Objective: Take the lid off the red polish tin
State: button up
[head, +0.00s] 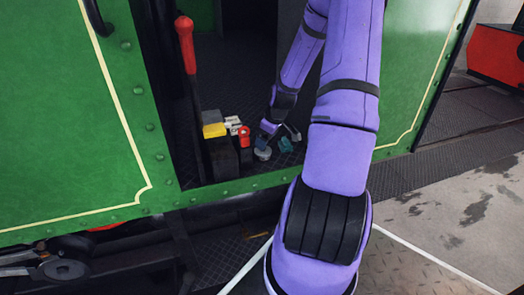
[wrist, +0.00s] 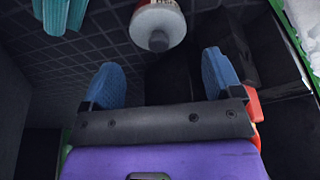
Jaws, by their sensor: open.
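The polish tin shows at the top of the wrist view as a round pale-grey lid (wrist: 158,24) with a dark knob. A strip of its red side (wrist: 160,3) shows at the picture's edge. In the head view the grey lid (head: 262,153) appears as a small disc on the tram floor, the lid on the tin. My gripper (wrist: 162,72) is open, its two blue fingers apart with nothing between them. The tin lies beyond the fingertips, not touching them. In the head view my gripper's hand is low, just behind the tin and partly unclear.
A teal item (head: 286,145) stands right of the tin and shows in the wrist view (wrist: 64,14). A red item (head: 243,135), white pieces (head: 232,122) and a yellow block (head: 214,130) on dark blocks stand left. A red-handled lever (head: 186,45) and green doorway sides frame the space.

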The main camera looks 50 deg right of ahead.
aim_at(267, 152)
jog(key=shift+x, duration=2.65)
jog(key=shift+d, duration=0.15)
jog(key=c, duration=0.7)
